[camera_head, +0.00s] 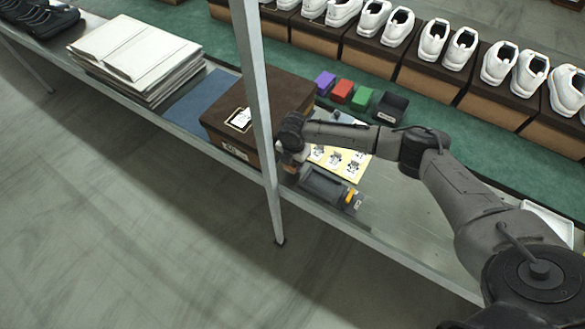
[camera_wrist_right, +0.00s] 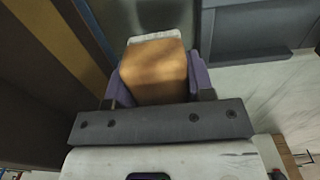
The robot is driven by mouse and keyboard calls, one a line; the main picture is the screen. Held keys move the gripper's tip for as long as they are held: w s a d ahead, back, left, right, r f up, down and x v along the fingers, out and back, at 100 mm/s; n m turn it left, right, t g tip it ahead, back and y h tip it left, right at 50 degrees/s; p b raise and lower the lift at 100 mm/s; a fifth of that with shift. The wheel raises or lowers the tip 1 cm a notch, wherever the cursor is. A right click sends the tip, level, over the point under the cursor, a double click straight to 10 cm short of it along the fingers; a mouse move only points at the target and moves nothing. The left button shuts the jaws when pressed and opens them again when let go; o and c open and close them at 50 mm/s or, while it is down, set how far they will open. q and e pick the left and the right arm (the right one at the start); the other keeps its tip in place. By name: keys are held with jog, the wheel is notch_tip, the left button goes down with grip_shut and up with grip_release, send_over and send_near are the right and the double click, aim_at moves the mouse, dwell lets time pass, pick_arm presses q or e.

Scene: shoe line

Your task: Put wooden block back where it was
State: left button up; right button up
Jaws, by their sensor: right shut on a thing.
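My right gripper (camera_head: 289,160) is at the front corner of the brown lidded shoe box (camera_head: 278,88), over the near side of the bench. In the right wrist view the fingers (camera_wrist_right: 157,80) are shut on an orange-brown wooden block (camera_wrist_right: 155,68), one purple-grey pad on each side. A pale surface shows at the block's far end. In the head view the block is mostly hidden by the gripper. Whether it touches anything below cannot be told. My left gripper is not in view.
A dark grey tray (camera_head: 322,184) lies just right of the gripper. A picture card (camera_head: 352,166) lies behind it. Purple (camera_head: 325,82), red (camera_head: 342,90) and green (camera_head: 361,99) pieces and a black bin (camera_head: 392,106) stand farther back. An upright post (camera_head: 257,95) passes close on the left.

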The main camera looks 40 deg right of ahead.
jog(key=shift+w+f, duration=0.1)
jog(key=shift+f, duration=0.5)
notch_tip(320, 180, down, 3)
jog(key=shift+b, duration=0.55)
jog(key=shift+f, duration=0.15)
jog(key=o, duration=0.5)
jog(key=shift+o, duration=0.2)
